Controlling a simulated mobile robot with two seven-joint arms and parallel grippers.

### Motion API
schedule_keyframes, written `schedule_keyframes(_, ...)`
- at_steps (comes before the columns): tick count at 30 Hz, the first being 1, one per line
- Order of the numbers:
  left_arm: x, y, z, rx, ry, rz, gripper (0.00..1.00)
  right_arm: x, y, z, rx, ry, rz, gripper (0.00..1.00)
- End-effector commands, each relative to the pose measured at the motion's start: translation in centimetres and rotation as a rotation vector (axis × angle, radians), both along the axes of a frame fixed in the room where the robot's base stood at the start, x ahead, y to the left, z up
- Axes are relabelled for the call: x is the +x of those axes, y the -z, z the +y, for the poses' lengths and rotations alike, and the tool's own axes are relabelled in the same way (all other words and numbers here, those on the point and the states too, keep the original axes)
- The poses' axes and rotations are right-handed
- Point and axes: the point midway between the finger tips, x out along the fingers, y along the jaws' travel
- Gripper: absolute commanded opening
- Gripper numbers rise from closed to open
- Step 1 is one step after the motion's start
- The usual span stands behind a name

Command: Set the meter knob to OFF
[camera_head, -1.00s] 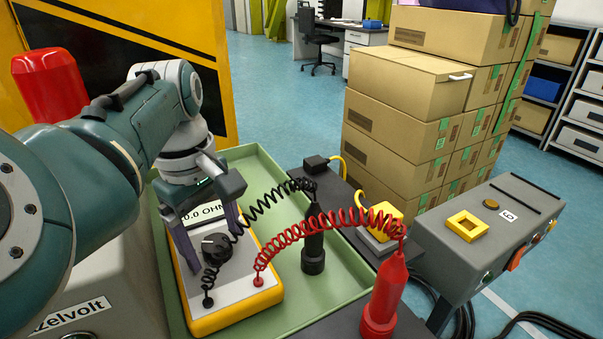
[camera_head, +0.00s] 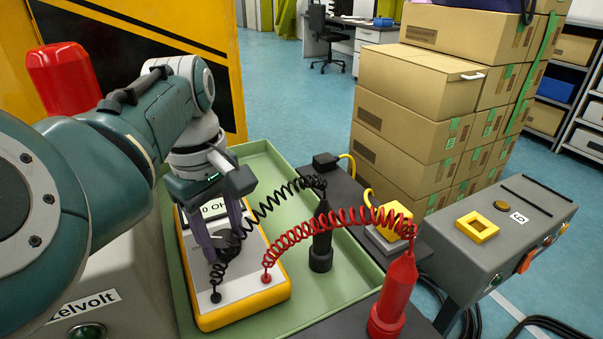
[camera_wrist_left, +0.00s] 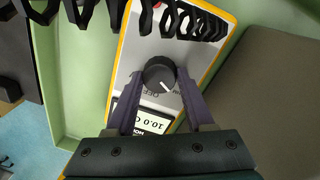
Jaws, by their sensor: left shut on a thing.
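The yellow-edged meter (camera_head: 248,304) lies in the green tray (camera_head: 283,175). Its display is partly hidden by my arm in the head view; in the left wrist view the display (camera_wrist_left: 153,121) shows a reading of about 10.0. My right gripper is not in view.
A black coiled cord (camera_head: 268,204) and a red coiled cord (camera_head: 318,224) arch over the meter. The black probe (camera_head: 321,240) and red probe (camera_head: 397,292) stand upright to the right. A grey box (camera_head: 500,235) with a yellow square frame is farther right.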

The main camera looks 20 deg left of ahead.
Motion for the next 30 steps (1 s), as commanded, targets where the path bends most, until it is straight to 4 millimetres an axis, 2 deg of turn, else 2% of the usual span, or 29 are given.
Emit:
schedule_keyframes(8,0.0,-0.2,0.0,0.000,0.026,0.001,0.00,0.0,-0.4,0.0,0.000,0.000,0.000,0.98)
schedule_keyframes(14,0.0,-0.3,0.1,0.001,0.119,0.003,0.00,0.0,-1.5,0.0,0.000,0.000,0.000,0.98)
schedule_keyframes(21,0.0,-0.4,0.2,0.002,0.318,0.003,0.00,0.0,-3.2,0.0,0.000,0.000,0.000,0.98)
schedule_keyframes(30,0.0,-0.2,0.2,0.003,0.602,0.003,0.00,0.0,-4.5,-0.1,-0.003,-0.002,0.000,0.98)
